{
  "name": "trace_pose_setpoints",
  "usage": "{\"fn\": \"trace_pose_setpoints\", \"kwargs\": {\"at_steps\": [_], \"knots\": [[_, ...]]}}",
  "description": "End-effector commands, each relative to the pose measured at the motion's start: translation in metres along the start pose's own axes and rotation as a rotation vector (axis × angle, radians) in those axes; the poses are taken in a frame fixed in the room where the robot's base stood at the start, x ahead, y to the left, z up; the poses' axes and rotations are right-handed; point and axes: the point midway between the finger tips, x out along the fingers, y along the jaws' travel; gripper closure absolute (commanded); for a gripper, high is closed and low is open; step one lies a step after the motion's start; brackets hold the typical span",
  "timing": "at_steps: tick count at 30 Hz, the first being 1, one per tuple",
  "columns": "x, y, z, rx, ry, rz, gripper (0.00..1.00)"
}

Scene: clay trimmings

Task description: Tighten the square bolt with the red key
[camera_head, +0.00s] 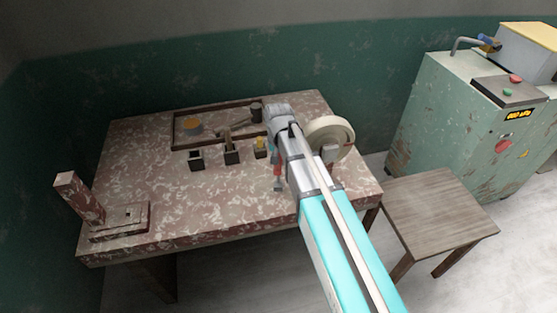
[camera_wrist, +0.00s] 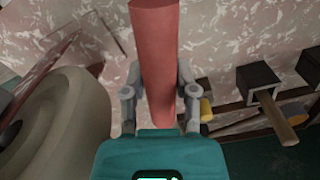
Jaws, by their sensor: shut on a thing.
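My gripper (camera_wrist: 160,98) is shut on the red key (camera_wrist: 154,45), with one grey finger on each side of its thick red shaft. In the head view a small red part of the key (camera_head: 277,168) shows beside my arm, above the table; my gripper there is mostly hidden by the arm. A low plate (camera_head: 122,222) lies at the table's front left corner, with a small dark upright piece (camera_head: 128,213) on it. This piece may be the square bolt, but it is too small to tell its shape.
A post (camera_head: 78,198) leans beside the plate. Dark holders (camera_head: 196,163) stand mid-table, one with a yellow piece (camera_head: 260,143). Behind them is a tray (camera_head: 175,130). A cream round body (camera_head: 342,128) stands right of my arm. The table's front left middle is clear. A stool (camera_head: 435,205) stands right.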

Motion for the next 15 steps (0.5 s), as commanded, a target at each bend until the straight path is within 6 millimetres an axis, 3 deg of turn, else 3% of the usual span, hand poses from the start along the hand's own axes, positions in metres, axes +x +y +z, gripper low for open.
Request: {"fn": "trace_pose_setpoints", "kwargs": {"at_steps": [7,15], "knots": [[0.0001,-0.0003,-0.0001,0.046,0.000,-0.001,1.00],[0.0001,-0.0004,-0.0001,0.234,0.000,-0.001,1.00]]}}
